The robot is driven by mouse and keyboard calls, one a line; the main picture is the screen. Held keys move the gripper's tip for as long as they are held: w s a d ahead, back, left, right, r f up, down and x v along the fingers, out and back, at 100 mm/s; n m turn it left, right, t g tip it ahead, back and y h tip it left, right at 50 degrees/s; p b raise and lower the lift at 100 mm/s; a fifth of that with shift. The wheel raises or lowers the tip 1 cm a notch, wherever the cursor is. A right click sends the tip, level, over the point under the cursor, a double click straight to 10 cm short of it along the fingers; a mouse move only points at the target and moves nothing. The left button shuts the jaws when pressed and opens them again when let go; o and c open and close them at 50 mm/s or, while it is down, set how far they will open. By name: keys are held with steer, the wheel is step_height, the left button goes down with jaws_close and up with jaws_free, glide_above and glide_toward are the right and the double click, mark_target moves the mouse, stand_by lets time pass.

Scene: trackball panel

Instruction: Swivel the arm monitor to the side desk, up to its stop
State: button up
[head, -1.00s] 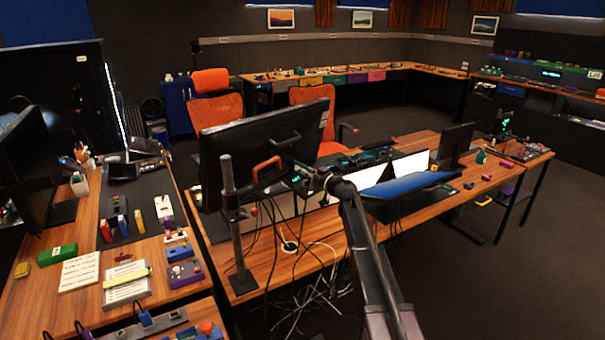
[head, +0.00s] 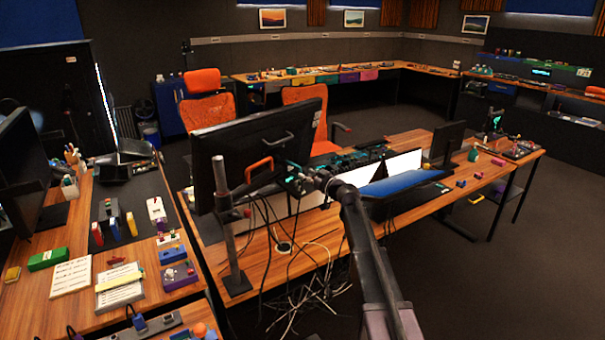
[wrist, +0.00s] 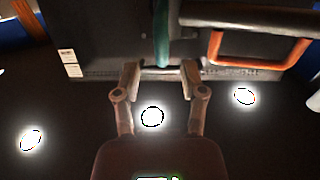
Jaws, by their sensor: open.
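The arm monitor (head: 235,148) is a large black screen seen from behind, on a grey pole (head: 225,220) clamped to the middle desk. An orange handle (head: 258,168) stands out from its back. My gripper (head: 292,180) is near the lower right of the monitor's back, right of the orange handle. In the wrist view my gripper (wrist: 160,80) is open, its two fingers apart just below a teal upright bar (wrist: 161,35). The orange handle (wrist: 262,50) there lies to the right of the fingers, outside them. Whether the fingers touch anything cannot be told.
The side desk (head: 85,235) at left holds a black monitor (head: 22,170), notes and small coloured boxes. Loose cables (head: 290,300) hang below the middle desk. A blue-screened panel (head: 405,184) lies right of my arm. Orange chairs (head: 205,105) stand behind.

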steer(key=v, duration=0.8)
steer(key=shift+s, duration=0.25)
steer(key=s+a+f+m+g+h, duration=0.1)
steer(key=s+a+f+g+h, duration=0.2)
steer(key=s+f, duration=0.45)
steer(key=s+a+f+g, duration=0.2)
steer(key=s+f+g, duration=0.25)
steer(key=s, duration=0.55)
steer(key=s+d+f+m+g+h, duration=0.3)
steer(key=s+h, duration=0.1)
steer(key=s, duration=0.5)
steer(key=s+d+f+m+g+h, duration=0.3)
steer(key=s+d+h, duration=0.1)
steer(key=s, duration=0.6)
steer(key=shift+s+d+f+m, duration=0.3)
